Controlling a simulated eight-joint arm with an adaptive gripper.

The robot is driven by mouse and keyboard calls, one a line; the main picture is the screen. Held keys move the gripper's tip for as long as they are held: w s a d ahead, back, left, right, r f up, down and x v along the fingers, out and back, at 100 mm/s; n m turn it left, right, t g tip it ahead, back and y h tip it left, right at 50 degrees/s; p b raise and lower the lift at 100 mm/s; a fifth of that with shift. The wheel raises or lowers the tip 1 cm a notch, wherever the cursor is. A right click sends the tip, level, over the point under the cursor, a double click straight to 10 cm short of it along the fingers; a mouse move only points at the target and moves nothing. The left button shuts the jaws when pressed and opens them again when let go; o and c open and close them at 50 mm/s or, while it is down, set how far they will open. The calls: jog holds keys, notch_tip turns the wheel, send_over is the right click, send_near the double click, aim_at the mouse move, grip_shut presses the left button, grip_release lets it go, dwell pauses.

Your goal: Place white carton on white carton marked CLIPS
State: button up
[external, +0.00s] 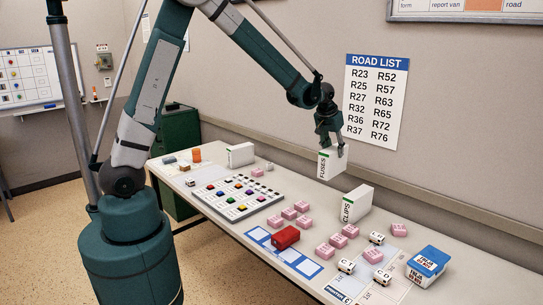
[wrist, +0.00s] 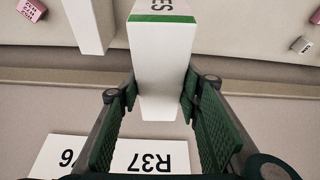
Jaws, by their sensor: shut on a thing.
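A white carton marked FUSES (external: 331,165) with a green band hangs upright in my gripper (external: 331,147), above the table. In the wrist view the same carton (wrist: 161,55) sits between the two green finger pads of my gripper (wrist: 160,92), its lettering partly cut off. The white carton marked CLIPS (external: 358,204) stands upright on the table, below and a little right of the held carton, clear of it. A white carton, likely the CLIPS one, also shows at the upper left of the wrist view (wrist: 87,25).
Pink blocks (external: 289,213), white lettered blocks (external: 346,266), a red van (external: 286,237) and a blue box (external: 428,265) lie around the CLIPS carton. A board with coloured pieces (external: 229,197) and another white carton (external: 241,155) stand further left. The wall is close behind.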

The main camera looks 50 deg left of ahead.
jog(key=d+r+p, duration=0.1)
jog(key=d+r, duration=0.2)
jog(key=d, duration=0.5)
jog(key=s+d+r+p, duration=0.1)
jog(key=d+r, duration=0.3)
jog(key=d, duration=0.4)
jog(key=shift+s+r+m+p, duration=0.15)
jog(key=shift+m+p, duration=0.15)
jog(key=shift+p, duration=0.35)
jog(key=shift+f, duration=3.05)
jog(key=shift+f+p, duration=0.3)
jog(key=shift+f, duration=1.85)
jog(key=o, duration=1.3)
jog(key=shift+o, duration=0.2)
